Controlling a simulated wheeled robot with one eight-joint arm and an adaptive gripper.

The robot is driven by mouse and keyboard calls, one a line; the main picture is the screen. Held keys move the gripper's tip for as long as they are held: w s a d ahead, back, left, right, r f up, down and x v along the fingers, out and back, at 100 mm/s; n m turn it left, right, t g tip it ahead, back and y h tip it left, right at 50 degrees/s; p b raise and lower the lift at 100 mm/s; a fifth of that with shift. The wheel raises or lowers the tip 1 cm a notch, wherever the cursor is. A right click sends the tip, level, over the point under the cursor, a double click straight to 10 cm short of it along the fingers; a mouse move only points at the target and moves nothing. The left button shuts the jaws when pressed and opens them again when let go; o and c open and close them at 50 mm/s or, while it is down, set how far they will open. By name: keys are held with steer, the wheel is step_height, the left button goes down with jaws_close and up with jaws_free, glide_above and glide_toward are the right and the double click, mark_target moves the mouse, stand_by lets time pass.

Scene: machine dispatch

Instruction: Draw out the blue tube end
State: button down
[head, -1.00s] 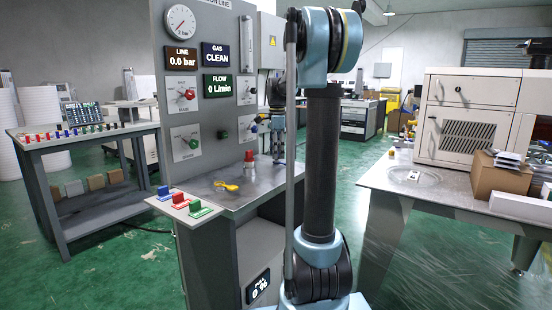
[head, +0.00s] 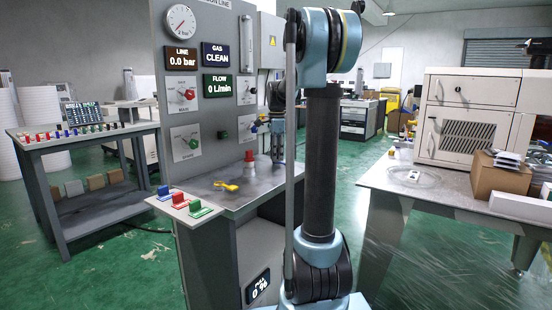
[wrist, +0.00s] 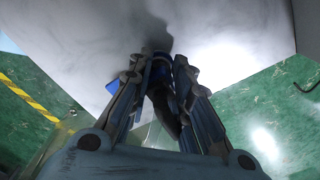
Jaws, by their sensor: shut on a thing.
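My gripper (wrist: 160,64) points away from the wrist camera. Its two fingers are closed around the blue tube end (wrist: 162,70), which shows as a small blue piece between the fingertips. A dark, curved tube (wrist: 166,108) runs back between the fingers. A pale, shadowed surface lies right behind the fingertips; I cannot tell whether the blue end is seated in it or apart from it.
A grey bench top (head: 235,195) in front of the panel holds a yellow tool (head: 226,186) and a red-topped piece (head: 249,163). Blue, red and green clips stand on a ledge (head: 182,203). A table with a beige machine (head: 470,118) is at right; green floor lies between.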

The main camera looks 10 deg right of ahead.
steer(key=shift+r, duration=0.15)
steer(key=shift+r, duration=2.8)
steer(key=shift+r, duration=0.15)
steer(key=shift+r, duration=1.1)
